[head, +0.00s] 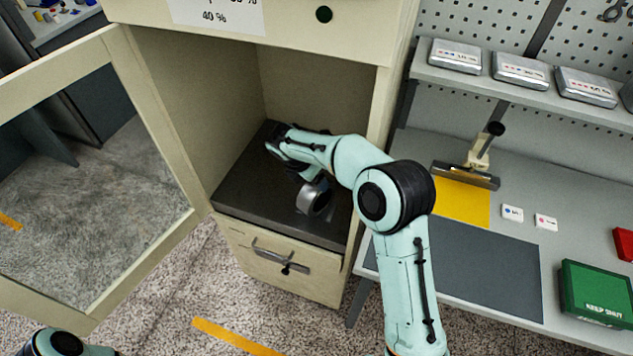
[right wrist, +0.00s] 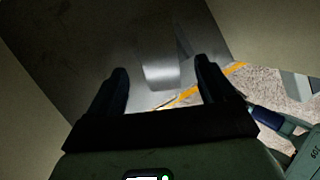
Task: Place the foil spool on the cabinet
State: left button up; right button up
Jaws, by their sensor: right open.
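The foil spool (head: 311,199), a silver roll with a dark core, rests on the dark shelf inside the open cabinet (head: 241,198), near the shelf's front edge. My right arm reaches into the cabinet, and its gripper (head: 307,173) is just behind the spool, partly hidden by its own wrist. In the right wrist view the gripper (right wrist: 163,88) is open, with both dark fingers apart and nothing clamped. The silvery spool (right wrist: 160,72) shows ahead between the fingers, blurred against the shelf. Only part of my left arm shows at the head view's lower left; its gripper is out of frame.
The glass cabinet door (head: 150,120) stands open to the left. A drawer with a handle (head: 280,258) is below the shelf. To the right, a workbench (head: 560,250) holds a yellow mat (head: 462,203), a press-like tool (head: 468,175) and a green box (head: 597,293).

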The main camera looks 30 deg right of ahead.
jog(key=v, duration=0.4)
dwell(0.5)
